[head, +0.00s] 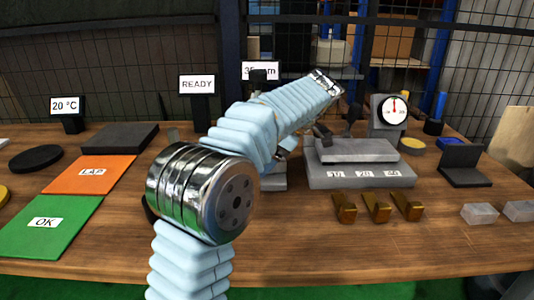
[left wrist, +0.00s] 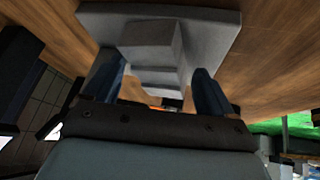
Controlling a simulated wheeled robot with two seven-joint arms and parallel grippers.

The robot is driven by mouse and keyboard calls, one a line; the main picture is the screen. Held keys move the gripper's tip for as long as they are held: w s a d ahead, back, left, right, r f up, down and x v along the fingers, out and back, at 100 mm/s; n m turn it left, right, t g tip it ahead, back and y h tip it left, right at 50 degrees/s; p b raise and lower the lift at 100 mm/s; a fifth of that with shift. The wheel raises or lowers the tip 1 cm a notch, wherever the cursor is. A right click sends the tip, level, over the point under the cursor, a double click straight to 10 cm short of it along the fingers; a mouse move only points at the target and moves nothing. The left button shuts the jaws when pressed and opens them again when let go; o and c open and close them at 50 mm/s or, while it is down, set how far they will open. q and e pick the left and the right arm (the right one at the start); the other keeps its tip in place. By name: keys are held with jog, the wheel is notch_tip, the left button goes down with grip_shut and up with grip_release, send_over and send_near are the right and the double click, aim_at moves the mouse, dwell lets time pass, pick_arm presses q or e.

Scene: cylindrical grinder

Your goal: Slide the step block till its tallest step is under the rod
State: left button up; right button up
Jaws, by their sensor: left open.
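In the left wrist view, the grey step block (left wrist: 152,45) sits on a wider grey base plate (left wrist: 217,24), and its steps descend toward my gripper. My left gripper (left wrist: 156,78) is open, one dark blue finger on each side of the block's near end. I cannot tell whether either finger touches it. In the head view, my left arm hides the gripper and most of this spot; only part of a grey base (head: 272,180) shows under the arm. I cannot make out the rod in either view. My right gripper is not in view.
Right of the arm stand a grey labelled block (head: 360,174), several brass pieces (head: 376,208) and a dial gauge (head: 393,110). An orange LAP mat (head: 92,175) and green OK mat (head: 48,228) lie left. READY (head: 197,85) and mm (head: 260,70) signs stand behind.

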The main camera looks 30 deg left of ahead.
pick_arm(q)
grip_shut()
dwell(0.3)
dwell(0.4)
